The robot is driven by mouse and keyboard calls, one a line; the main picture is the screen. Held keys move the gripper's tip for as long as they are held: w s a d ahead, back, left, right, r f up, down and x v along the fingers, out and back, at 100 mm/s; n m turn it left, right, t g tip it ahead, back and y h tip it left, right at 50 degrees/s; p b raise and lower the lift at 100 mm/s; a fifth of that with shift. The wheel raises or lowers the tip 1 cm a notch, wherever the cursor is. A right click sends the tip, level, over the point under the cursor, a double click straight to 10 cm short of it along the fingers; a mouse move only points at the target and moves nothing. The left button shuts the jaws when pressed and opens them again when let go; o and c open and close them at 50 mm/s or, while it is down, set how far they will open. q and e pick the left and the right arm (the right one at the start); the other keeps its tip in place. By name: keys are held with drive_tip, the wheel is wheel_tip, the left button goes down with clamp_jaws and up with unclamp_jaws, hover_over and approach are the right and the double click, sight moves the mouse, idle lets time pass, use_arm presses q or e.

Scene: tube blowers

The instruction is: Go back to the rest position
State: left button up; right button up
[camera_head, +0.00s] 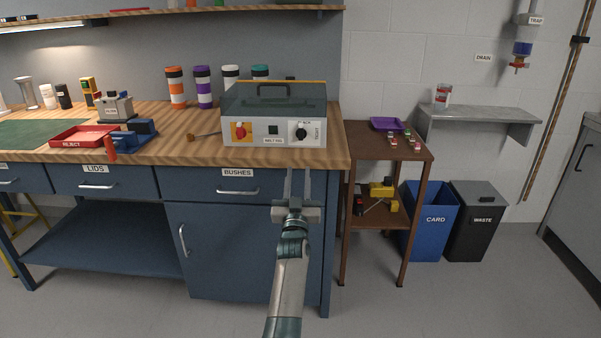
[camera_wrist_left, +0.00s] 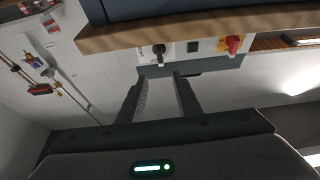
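My left gripper (camera_head: 298,174) is in front of the workbench, its fingers pointing towards the bench's front edge, below the grey machine (camera_head: 262,132). In the left wrist view the two fingers (camera_wrist_left: 162,78) stand apart with nothing between them, so it is open and empty. The picture there is upside down, and the machine's black knob (camera_wrist_left: 160,52) and red knob (camera_wrist_left: 233,44) lie beyond the fingertips. Whether the fingers touch the bench edge cannot be told; they seem apart from it. My right gripper is in neither view.
The wooden worktop (camera_head: 190,152) carries a red tray (camera_head: 83,136), a blue device (camera_head: 135,134) and several striped tubes. A brown side table (camera_head: 418,154), a blue card bin (camera_head: 428,222) and a dark waste bin (camera_head: 475,232) stand at right. The floor in front is clear.

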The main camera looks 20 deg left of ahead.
use_arm(q)
drive_tip(key=shift+s+d+f, duration=0.1)
drive_tip(key=shift+s+f, duration=0.2)
drive_tip(key=shift+s, duration=0.1)
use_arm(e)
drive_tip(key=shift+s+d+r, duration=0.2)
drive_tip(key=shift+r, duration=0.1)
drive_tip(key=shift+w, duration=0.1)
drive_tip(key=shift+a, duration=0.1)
